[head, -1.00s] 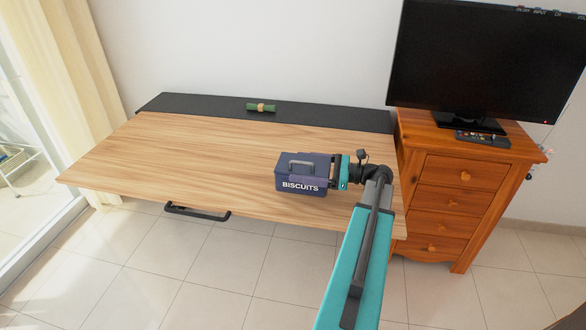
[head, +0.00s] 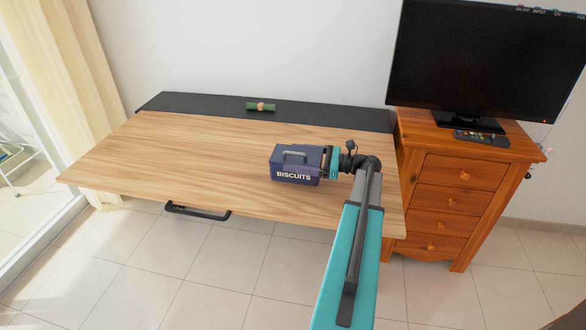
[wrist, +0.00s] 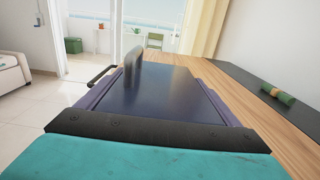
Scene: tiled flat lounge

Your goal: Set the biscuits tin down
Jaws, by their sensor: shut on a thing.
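The biscuits tin (head: 294,175) is a dark blue box with a grey handle on its lid and white lettering on its front. It is upright over the right part of the wooden table (head: 180,160). I cannot tell whether its base touches the table top. My gripper (head: 326,163) comes from the right and is shut on the tin. In the wrist view the tin's lid (wrist: 160,92) and upright handle fill the middle, with the gripper's dark bar across the near end. The tin's underside is hidden.
A black strip (head: 200,108) runs along the table's back edge, with a green roll (head: 261,106) on it. The table's left half is clear. A wooden drawer unit (head: 460,190) with a television (head: 480,60) stands at the right. A black handle (head: 197,212) shows below the front edge.

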